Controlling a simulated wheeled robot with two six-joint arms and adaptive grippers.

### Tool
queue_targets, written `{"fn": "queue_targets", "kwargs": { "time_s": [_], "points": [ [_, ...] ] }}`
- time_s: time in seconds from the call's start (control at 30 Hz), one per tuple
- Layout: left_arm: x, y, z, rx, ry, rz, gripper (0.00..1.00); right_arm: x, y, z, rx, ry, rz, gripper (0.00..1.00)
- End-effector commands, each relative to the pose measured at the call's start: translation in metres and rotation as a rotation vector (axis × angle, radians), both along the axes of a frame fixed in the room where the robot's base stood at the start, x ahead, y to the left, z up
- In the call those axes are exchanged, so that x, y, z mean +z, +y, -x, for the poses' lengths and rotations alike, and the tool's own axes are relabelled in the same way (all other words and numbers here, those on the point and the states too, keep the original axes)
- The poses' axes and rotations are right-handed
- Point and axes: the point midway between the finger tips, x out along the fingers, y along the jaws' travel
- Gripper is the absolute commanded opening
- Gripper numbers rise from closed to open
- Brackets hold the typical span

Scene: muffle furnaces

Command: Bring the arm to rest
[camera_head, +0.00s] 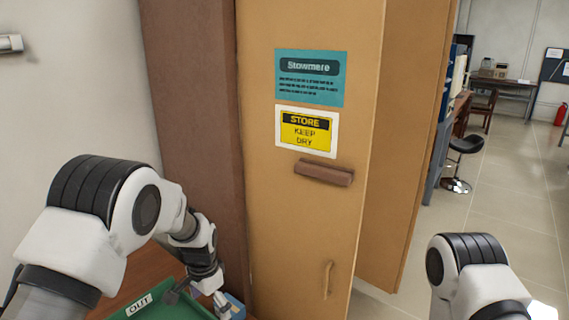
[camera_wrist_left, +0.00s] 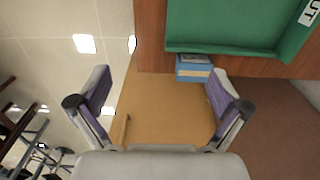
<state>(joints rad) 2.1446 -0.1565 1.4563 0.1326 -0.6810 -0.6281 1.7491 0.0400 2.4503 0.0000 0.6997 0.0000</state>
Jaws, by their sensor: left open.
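My left arm comes in from the left in the head view, bent, with its left gripper (camera_head: 198,296) low in front of the cabinet and over the green tray. In the left wrist view the left gripper (camera_wrist_left: 163,92) has its two fingers wide apart with nothing held between them. The tan cabinet door lies beyond the fingers. My right arm shows only as a link at the bottom right of the head view; its gripper is out of view.
The green tray (camera_head: 148,305) with an OUT label sits on a brown wooden surface. A blue box (camera_wrist_left: 193,68) lies beside the tray, close to one finger. The cabinet (camera_head: 305,220) stands ahead with a door ajar. Open floor (camera_head: 500,215) is at right, with a stool (camera_head: 462,160).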

Motion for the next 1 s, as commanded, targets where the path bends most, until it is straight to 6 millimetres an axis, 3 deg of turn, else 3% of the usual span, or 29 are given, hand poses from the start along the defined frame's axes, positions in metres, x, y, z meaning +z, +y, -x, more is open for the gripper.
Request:
{"fn": "queue_targets", "kwargs": {
  "time_s": [0.27, 0.47, 0.57, 0.73, 0.87, 1.0],
  "points": [
    [-0.066, 0.023, 0.045, 0.12, 0.01, -0.009, 1.0, 0.0, 0.0, -0.001, 0.0, -0.002, 0.0, 0.42],
    [-0.118, 0.042, 0.099, 0.234, 0.01, -0.018, 1.0, 0.0, 0.0, -0.001, 0.0, -0.002, 0.0, 0.42],
    [-0.144, 0.051, 0.137, 0.305, 0.013, -0.02, 1.0, 0.0, 0.0, -0.001, 0.0, -0.001, 0.0, 0.42],
    [-0.178, 0.066, 0.223, 0.451, 0.016, -0.019, 1.0, 0.0, 0.0, 0.0, 0.0, -0.001, 0.0, 0.42],
    [-0.186, 0.072, 0.292, 0.57, 0.019, -0.01, 1.0, 0.0, 0.0, -0.001, 0.0, -0.002, 0.0, 0.42],
    [-0.175, 0.074, 0.36, 0.702, 0.024, 0.006, 1.0, 0.0, 0.0, -0.001, 0.0, -0.002, 0.0, 0.42]
  ]
}}
